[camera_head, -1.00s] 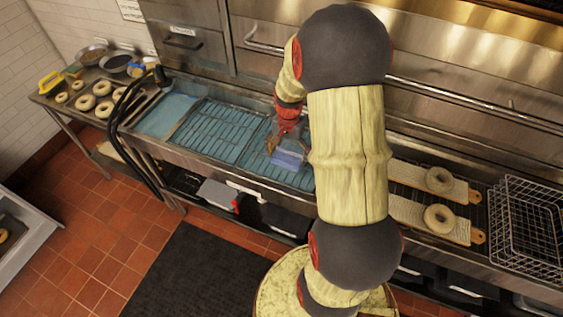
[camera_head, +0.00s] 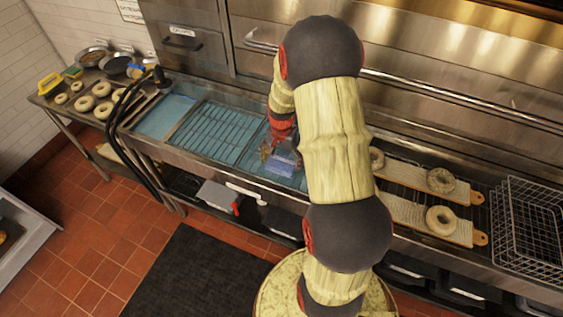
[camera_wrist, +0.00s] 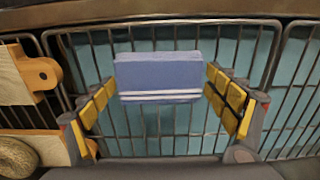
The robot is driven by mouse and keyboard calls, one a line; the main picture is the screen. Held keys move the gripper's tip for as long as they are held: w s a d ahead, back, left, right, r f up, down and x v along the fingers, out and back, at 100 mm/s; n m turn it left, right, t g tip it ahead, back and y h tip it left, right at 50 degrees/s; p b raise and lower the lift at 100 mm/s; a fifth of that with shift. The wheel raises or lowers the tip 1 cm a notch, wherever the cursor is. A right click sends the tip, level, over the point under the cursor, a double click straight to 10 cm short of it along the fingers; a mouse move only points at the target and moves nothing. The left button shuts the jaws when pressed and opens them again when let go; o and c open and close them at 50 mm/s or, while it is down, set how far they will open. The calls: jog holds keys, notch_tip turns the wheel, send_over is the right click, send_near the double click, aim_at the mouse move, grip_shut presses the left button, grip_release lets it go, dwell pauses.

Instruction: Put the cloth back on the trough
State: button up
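The cloth (camera_wrist: 158,78) is a folded blue block with white stripes near one edge. It lies between the fingertips of my gripper (camera_wrist: 160,88), which are set wide apart and meet its two short ends. In the head view, the cloth (camera_head: 280,165) hangs below my gripper (camera_head: 281,150), over the right part of the trough near its front edge. The trough (camera_head: 243,184) is a long steel basin with blue water and wire racks. I cannot tell how high the cloth is above the rack. My arm hides part of the trough's right side.
Boards with bagels (camera_head: 425,177) lie on a rack right of the trough, with wire baskets (camera_head: 525,230) beyond. A black hose (camera_head: 132,105) bends over the trough's left end. The left rack (camera_head: 215,130) is clear. An oven front stands behind.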

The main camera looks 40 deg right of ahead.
aim_at(281, 163)
jog(key=shift+o, duration=1.2)
jog(key=a+r+n+t+p, duration=0.1)
jog(key=a+r, duration=0.2)
jog(key=r, duration=0.7)
jog(key=a+r+n+p, duration=0.1)
jog(key=a+r+n, duration=0.15)
jog(key=r, duration=0.65)
jog(key=s+a+r+n+t, duration=0.1)
jog(key=s+a+r+n, duration=0.2)
jog(key=a, duration=0.4)
jog(key=s+a+r+n+t, duration=0.2)
jog(key=s+a+r+n, duration=0.1)
jog(key=s+a+r, duration=0.3)
jog(key=s+a+r+n+t, duration=0.1)
jog(key=s+a+r+n, duration=0.3)
jog(key=a, duration=0.4)
jog(key=shift+s+a+r+t, duration=0.2)
jog(key=shift+s+r+t, duration=0.1)
jog(key=shift+s+r, duration=0.4)
jog(key=shift+f, duration=0.1)
